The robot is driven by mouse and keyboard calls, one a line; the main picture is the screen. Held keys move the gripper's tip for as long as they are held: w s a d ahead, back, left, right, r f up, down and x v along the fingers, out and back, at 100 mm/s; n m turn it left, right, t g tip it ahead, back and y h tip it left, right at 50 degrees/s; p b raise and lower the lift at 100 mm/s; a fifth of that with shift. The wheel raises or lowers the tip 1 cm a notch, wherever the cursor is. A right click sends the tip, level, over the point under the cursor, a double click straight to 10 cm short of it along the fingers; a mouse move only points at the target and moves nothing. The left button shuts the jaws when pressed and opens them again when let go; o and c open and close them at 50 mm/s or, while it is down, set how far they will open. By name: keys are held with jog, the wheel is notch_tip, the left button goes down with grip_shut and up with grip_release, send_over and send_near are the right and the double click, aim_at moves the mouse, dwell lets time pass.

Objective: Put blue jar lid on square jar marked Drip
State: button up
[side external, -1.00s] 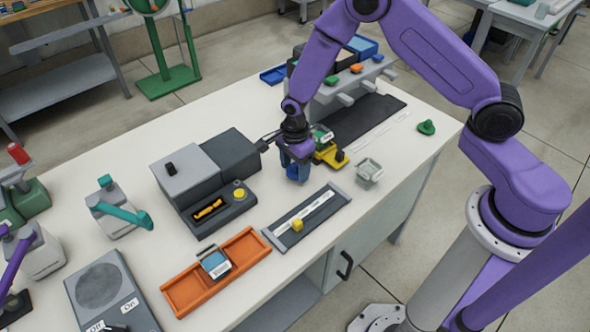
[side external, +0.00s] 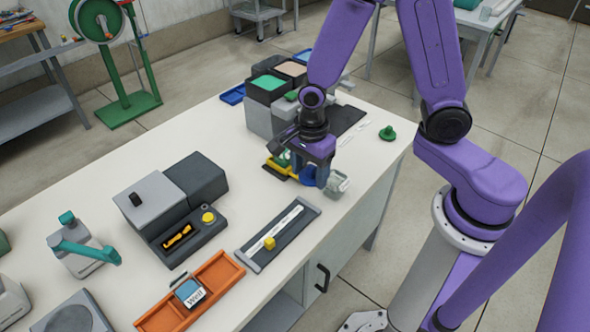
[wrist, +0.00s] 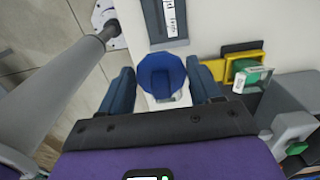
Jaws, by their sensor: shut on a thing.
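My gripper (wrist: 163,84) is shut on the blue jar lid (wrist: 160,72), which sits between its two dark blue fingers. In the side external view, my gripper (side external: 312,175) is low over the table, and the lid is largely hidden among the fingers. A clear, pale square jar (side external: 338,183) stands open on the table just right of the fingers. It shows partly behind the lid in the wrist view (wrist: 168,102). I cannot read a mark on it, nor tell whether lid and jar touch.
A yellow holder (wrist: 230,68) with a green-topped labelled item (wrist: 252,78) is close beside my right finger. A dark slide tray (side external: 278,235) with a yellow block, an orange tray (side external: 222,273) with a labelled blue-topped jar, and a grey machine (side external: 160,195) stand nearby.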

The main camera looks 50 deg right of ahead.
jog(key=shift+s+r, duration=0.1)
jog(key=shift+s, duration=0.05)
jog(key=w+d+m, duration=0.3)
jog(key=w, duration=0.7)
jog(key=m, duration=0.3)
send_near(284, 154)
jog(key=w+d+f, duration=0.2)
jog(key=w, duration=0.1)
jog(key=shift+a+f, duration=0.15)
jog(key=shift+f, duration=2.2)
jog(key=o, duration=1.1)
